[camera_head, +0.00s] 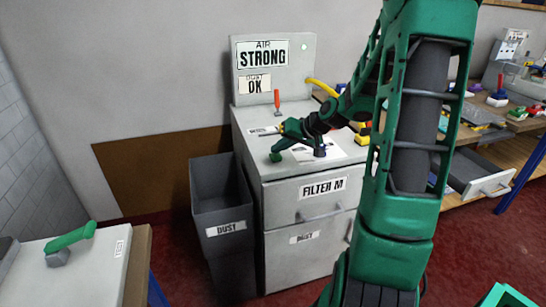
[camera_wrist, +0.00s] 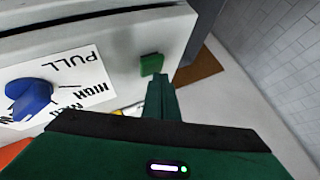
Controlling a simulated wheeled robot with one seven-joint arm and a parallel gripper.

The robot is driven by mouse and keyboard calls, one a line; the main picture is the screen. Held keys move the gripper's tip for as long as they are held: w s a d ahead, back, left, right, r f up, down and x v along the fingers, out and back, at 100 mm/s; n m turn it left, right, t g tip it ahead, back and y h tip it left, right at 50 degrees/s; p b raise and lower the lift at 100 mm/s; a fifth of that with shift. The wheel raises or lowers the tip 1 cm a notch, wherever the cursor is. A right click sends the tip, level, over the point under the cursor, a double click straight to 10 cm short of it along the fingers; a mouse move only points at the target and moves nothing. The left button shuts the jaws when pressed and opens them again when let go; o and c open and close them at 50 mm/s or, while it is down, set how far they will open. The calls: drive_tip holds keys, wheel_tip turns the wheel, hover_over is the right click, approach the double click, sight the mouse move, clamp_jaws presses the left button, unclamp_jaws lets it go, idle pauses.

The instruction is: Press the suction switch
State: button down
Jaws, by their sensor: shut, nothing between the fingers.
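The grey cabinet (camera_head: 248,150) has a control top with a small green switch (camera_head: 275,157) near its front left corner. In the wrist view the green switch (camera_wrist: 151,64) stands up from the white top near its edge. My gripper (camera_head: 283,147) reaches down over the top from the right. Its green fingers (camera_wrist: 160,80) are together, with tips right beside the green switch; I cannot tell whether they touch it. A blue knob (camera_wrist: 30,97) sits on a white label reading PULL, HIGH and MED; it also shows in the head view (camera_head: 320,150).
An upright panel (camera_head: 306,72) behind reads AIR STRONG and DUST OK. An orange-handled lever (camera_head: 277,98) stands at the back. A grey DUST bin (camera_head: 218,215) stands left of the cabinet. A cluttered workbench (camera_head: 520,125) with an open drawer (camera_head: 485,180) is at right.

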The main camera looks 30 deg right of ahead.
sight(279, 157)
drive_tip(key=shift+f, duration=0.4)
idle(0.3)
drive_tip(key=shift+r, duration=1.05)
wheel_tip(279, 157, up, 6)
idle(0.5)
idle(0.4)
drive_tip(key=s+a+g+h, duration=0.1)
drive_tip(key=s+g, duration=0.2)
drive_tip(key=s, duration=0.8)
drive_tip(key=s+a+f+m+g+h, duration=0.1)
drive_tip(key=s+a+g, duration=0.1)
drive_tip(key=s, duration=1)
drive_tip(key=s+a+g+h, duration=0.1)
drive_tip(key=s+a+g, duration=0.1)
drive_tip(key=s, duration=1)
drive_tip(key=shift+a+f+g, duration=0.25)
drive_tip(key=shift+f+g, duration=0.1)
drive_tip(key=shift+g, duration=0.45)
